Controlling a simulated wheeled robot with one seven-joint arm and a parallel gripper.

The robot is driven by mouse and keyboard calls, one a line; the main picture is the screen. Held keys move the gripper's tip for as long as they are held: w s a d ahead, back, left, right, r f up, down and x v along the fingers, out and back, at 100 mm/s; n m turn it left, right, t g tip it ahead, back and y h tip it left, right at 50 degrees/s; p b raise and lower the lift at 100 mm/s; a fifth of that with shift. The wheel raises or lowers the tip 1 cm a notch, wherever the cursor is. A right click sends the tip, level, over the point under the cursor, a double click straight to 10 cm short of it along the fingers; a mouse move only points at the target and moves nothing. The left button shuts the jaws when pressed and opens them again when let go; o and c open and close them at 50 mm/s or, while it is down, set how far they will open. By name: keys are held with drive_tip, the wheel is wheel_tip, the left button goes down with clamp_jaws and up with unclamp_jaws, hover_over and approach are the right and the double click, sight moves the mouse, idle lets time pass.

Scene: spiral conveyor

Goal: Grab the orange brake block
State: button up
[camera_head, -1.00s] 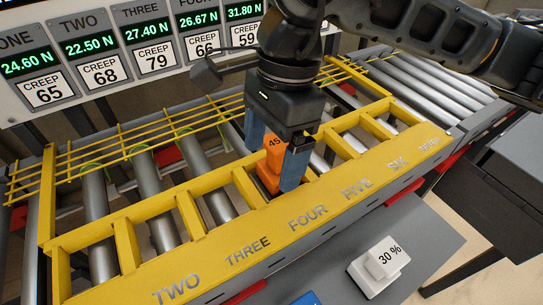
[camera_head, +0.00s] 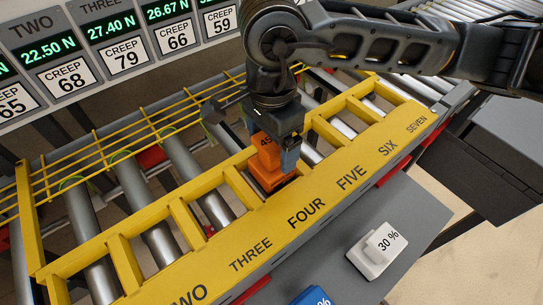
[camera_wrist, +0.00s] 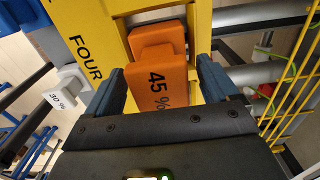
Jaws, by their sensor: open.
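The orange brake block (camera_head: 266,165), marked 45, stands in a slot of the yellow frame beside the label FOUR. In the wrist view the orange block (camera_wrist: 162,75) reads 45 % and lies between my two blue fingers. My gripper (camera_head: 277,154) is open at the block's upper part, with one finger at its right side; the other finger is mostly hidden in the head view. In the wrist view my gripper (camera_wrist: 160,78) has a finger on each side of the block, with a visible gap at least on the right.
The yellow frame (camera_head: 345,190) has crossbars over grey rollers (camera_head: 185,165). A yellow wire rail (camera_head: 100,160) runs behind. A white 30 % block (camera_head: 375,250) and a blue block (camera_head: 312,296) sit on the grey shelf (camera_head: 405,215) in front. Display panels (camera_head: 125,40) stand behind.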

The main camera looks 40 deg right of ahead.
drive_tip(key=shift+f, duration=0.4)
clamp_jaws()
idle(0.6)
drive_tip(key=shift+r, duration=0.1)
